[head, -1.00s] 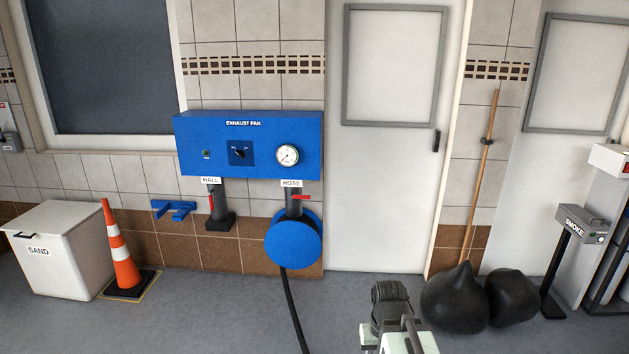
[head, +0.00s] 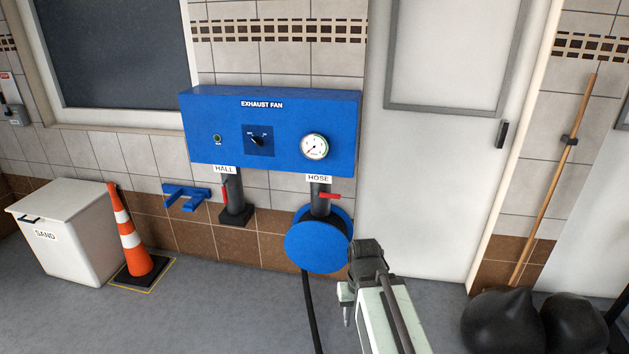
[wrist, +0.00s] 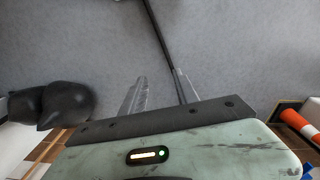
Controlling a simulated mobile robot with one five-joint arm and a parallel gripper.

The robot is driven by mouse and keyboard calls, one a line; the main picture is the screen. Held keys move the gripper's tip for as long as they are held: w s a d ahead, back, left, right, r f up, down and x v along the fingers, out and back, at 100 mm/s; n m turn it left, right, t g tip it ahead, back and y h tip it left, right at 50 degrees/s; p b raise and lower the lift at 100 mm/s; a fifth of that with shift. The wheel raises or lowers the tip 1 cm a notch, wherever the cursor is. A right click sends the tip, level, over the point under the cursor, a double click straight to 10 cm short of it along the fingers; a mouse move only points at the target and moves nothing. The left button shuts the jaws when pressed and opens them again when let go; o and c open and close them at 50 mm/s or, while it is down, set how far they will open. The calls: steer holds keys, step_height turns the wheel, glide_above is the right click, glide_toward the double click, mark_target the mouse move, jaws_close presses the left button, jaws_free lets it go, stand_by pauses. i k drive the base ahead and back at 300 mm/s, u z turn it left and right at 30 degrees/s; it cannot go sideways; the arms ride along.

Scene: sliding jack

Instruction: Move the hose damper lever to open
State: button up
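The hose damper lever (head: 330,196) is red and lies level, pointing right across the dark pipe under the HOSE label (head: 318,178). The pipe runs down to a round blue hose reel (head: 318,246). The red hall lever (head: 224,193) is upright along its own pipe. My gripper (wrist: 157,92) shows in the wrist view with its two fingers apart and nothing between them, above the grey floor. In the head view my arm stands in front of the white door, right of and below the hose lever; it is clear of the lever.
The blue exhaust fan box (head: 285,130) juts from the wall above the pipes. A black hose (head: 310,310) trails over the floor. A cone (head: 133,235) and sand bin (head: 85,230) stand left, black bags (head: 500,320) right. Floor between cone and hose is clear.

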mark_target(321, 195)
steer(key=z, duration=1.8)
steer(key=i, duration=1.5)
steer(key=u, duration=3.35)
steer(key=i, duration=1.05)
steer(key=z, duration=0.15)
